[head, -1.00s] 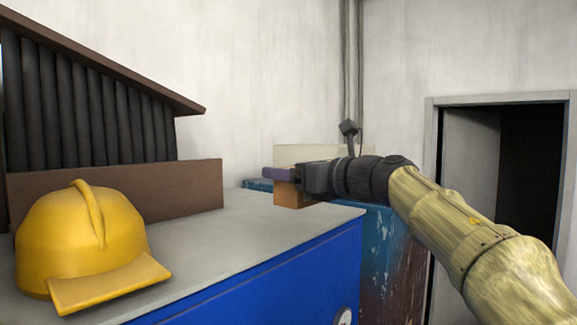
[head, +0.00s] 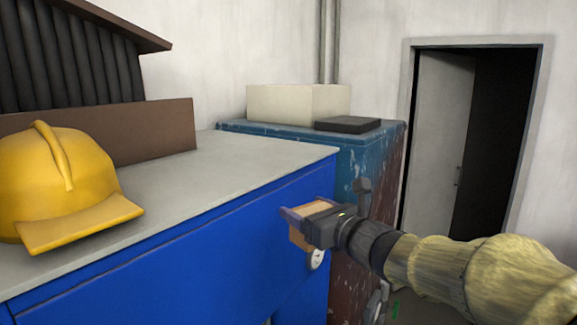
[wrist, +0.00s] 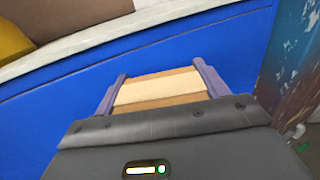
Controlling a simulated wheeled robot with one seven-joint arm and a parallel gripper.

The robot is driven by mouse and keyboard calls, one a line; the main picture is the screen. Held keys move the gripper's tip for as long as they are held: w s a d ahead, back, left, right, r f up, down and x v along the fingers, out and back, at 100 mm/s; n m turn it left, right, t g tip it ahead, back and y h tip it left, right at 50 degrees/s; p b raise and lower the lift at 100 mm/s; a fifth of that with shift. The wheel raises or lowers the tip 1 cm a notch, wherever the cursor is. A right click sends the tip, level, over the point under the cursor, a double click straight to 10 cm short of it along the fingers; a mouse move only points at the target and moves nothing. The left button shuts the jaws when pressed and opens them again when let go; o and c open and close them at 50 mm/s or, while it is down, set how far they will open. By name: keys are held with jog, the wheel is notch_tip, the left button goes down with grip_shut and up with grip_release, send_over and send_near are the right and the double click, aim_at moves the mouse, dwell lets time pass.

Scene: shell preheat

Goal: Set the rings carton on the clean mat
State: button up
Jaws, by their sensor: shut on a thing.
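A small cardboard-brown carton (head: 299,239) is held in my gripper (head: 297,213), in front of the blue bench's face and below its top edge. In the wrist view the carton (wrist: 160,91) shows a cream strip across its top, between two purple fingers that press its sides. I cannot read any marking that names it as the rings carton. No thing in view is plainly the clean mat. A flat dark slab (head: 347,125) lies on the worn blue cabinet behind; I cannot tell what it is.
The blue bench (head: 200,262) has a grey top (head: 210,165), mostly bare, with a yellow hard hat (head: 65,185) at left. A cream box (head: 290,103) stands on the worn cabinet (head: 365,160). A gauge (head: 316,259) is on the bench front. A doorway (head: 480,140) opens at right.

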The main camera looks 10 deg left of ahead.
jog(key=d+f+m+t+h, duration=0.2)
jog(key=d+f, duration=0.6)
jog(key=f, duration=1)
jog(key=s+d+f+m+t+h, duration=0.1)
jog(key=d+f+m+h, duration=0.3)
jog(key=f, duration=1.4)
jog(key=d+f+m+t+h, duration=0.3)
jog(key=d+f+h, duration=0.4)
jog(key=d+f, duration=0.6)
notch_tip(320, 180, down, 5)
jog(key=shift+s+f+m, duration=0.1)
jog(key=shift+s+m, duration=0.2)
jog(key=shift+s, duration=0.1)
notch_tip(320, 180, down, 9)
jog(key=b, duration=1.1)
jog(key=shift+w+a+f, duration=0.15)
jog(key=shift+w, duration=0.15)
